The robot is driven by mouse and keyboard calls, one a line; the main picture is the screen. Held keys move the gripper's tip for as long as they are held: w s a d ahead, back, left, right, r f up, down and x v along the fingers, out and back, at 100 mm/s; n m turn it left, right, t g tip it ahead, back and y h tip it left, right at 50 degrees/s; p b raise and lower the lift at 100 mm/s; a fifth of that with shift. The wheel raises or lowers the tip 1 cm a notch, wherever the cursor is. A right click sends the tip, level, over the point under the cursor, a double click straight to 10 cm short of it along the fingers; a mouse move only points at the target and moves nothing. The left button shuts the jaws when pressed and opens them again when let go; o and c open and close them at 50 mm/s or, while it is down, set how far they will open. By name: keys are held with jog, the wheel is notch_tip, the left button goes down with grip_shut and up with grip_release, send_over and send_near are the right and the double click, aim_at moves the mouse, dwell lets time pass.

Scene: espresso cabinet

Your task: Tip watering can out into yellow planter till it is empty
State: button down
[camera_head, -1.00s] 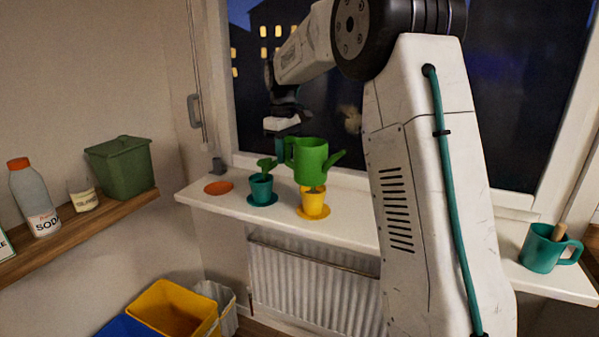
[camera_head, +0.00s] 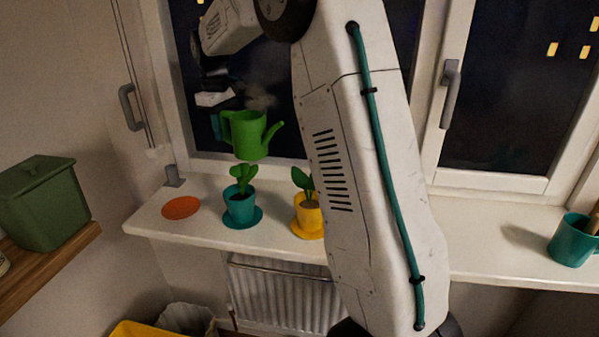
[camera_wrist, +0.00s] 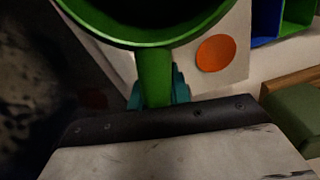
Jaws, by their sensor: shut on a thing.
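The green watering can (camera_head: 250,137) hangs in the air above the windowsill, roughly upright, its spout towards the right. My gripper (camera_head: 216,126) is shut on its handle, on the left side. In the wrist view the can's dark open mouth (camera_wrist: 150,12) fills the top, with the handle below it between my teal fingers (camera_wrist: 157,88). I cannot tell whether water is inside. The yellow planter (camera_head: 305,217), with a green plant, stands on the sill to the right of and below the can. My arm hides its right side.
A teal planter (camera_head: 239,211) with a plant stands on the sill, below the can in the picture. An orange disc (camera_head: 181,207) lies to its left, bare. A teal mug (camera_head: 572,243) stands far right. The window is behind, and a green bin (camera_head: 40,205) sits on the left shelf.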

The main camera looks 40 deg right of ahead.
jog(key=shift+w+a+r, duration=0.1)
jog(key=shift+w+a, duration=0.15)
jog(key=shift+a, duration=0.25)
jog(key=shift+w+a, duration=0.25)
jog(key=shift+a, duration=0.25)
